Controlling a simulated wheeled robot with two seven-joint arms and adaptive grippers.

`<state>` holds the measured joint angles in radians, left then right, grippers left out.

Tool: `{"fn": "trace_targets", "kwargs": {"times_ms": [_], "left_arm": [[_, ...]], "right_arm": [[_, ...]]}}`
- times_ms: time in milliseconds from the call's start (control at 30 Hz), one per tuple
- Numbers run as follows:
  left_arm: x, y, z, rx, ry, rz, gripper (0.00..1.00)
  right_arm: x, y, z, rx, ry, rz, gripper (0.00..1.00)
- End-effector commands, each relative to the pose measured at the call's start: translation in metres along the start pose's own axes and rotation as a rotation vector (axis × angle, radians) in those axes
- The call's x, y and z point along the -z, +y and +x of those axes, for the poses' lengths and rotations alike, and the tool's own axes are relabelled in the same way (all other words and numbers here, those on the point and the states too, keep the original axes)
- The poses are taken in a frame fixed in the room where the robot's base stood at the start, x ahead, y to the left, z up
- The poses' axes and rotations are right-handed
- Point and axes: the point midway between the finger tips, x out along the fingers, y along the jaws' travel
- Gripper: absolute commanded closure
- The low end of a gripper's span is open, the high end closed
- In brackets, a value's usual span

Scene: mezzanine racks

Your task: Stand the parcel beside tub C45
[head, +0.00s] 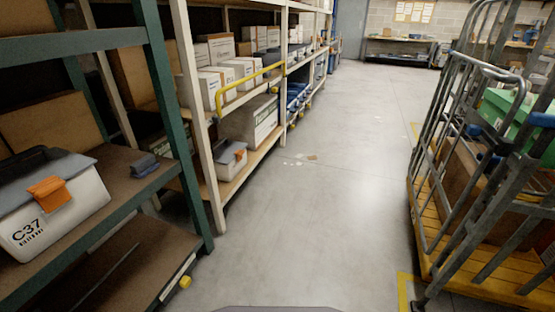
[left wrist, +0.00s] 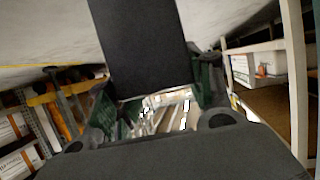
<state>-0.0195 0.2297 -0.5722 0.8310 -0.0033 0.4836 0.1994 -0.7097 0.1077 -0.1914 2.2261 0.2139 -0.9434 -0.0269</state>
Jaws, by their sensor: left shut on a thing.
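My left gripper (left wrist: 155,95) shows in the left wrist view, with a finger on each side of a plain dark block (left wrist: 140,45). It is shut on this block, which appears to be the parcel; its far end runs out of the top of the view. No label reading C45 is legible. A white tub marked C37 (head: 55,205), with grey lid and orange latch, sits on the near left shelf. A smaller similar tub (head: 232,160) stands on the rack beyond, its label unreadable. Neither gripper shows in the head view.
A green-posted rack (head: 170,110) stands at the near left, with a small blue-grey item (head: 143,164) on its shelf. Cream racks with cartons (head: 250,122) and a yellow rail (head: 250,84) follow. A roll cage (head: 450,170) stands right.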

Motion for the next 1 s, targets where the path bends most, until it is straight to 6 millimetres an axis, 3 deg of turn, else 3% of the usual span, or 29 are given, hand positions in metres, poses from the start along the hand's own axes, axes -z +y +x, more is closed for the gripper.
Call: {"fn": "trace_targets", "kwargs": {"times_ms": [533, 833, 1000], "left_arm": [[-0.028, -0.005, -0.002, 0.015, 0.001, -0.007, 1.0], [-0.033, -0.006, -0.001, 0.019, 0.001, -0.008, 1.0], [-0.025, -0.007, 0.005, 0.023, 0.003, -0.01, 1.0]], "right_arm": [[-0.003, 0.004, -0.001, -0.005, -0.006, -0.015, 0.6], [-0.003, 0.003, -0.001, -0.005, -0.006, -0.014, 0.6], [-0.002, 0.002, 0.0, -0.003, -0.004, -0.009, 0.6]]}}
